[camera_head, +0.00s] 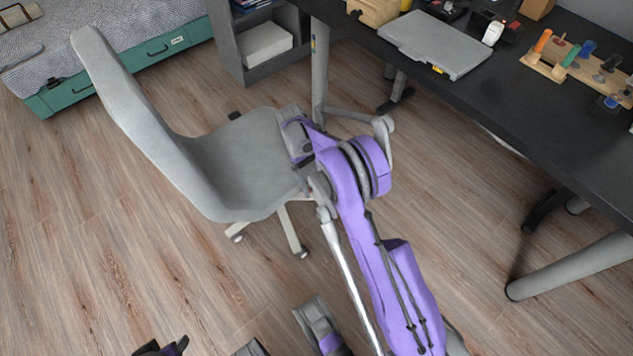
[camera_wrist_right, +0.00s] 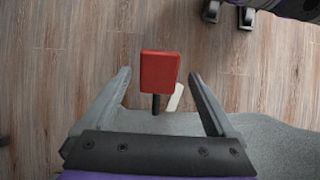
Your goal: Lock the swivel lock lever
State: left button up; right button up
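The swivel lock lever is a red paddle (camera_wrist_right: 160,72) on a short dark stem, seen in the right wrist view beside the chair seat's edge. My right gripper (camera_wrist_right: 165,84) is open. Its two grey fingers stand on either side of the paddle and stem, with a visible gap on each side. In the head view the grey swivel chair (camera_head: 225,160) stands in the middle, and my right arm reaches to the right edge of its seat. The lever is hidden there.
A black desk (camera_head: 480,95) with a grey laptop (camera_head: 433,44) and a wooden tool rack stands at the right. A grey shelf (camera_head: 240,55) and a bed with a green drawer base (camera_head: 150,55) are behind the chair. The wood floor at the left is clear.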

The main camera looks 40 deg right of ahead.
jog(key=p+v, duration=0.2)
jog(key=v, duration=0.8)
jog(key=shift+w+r, duration=0.25)
jog(key=shift+r, duration=0.05)
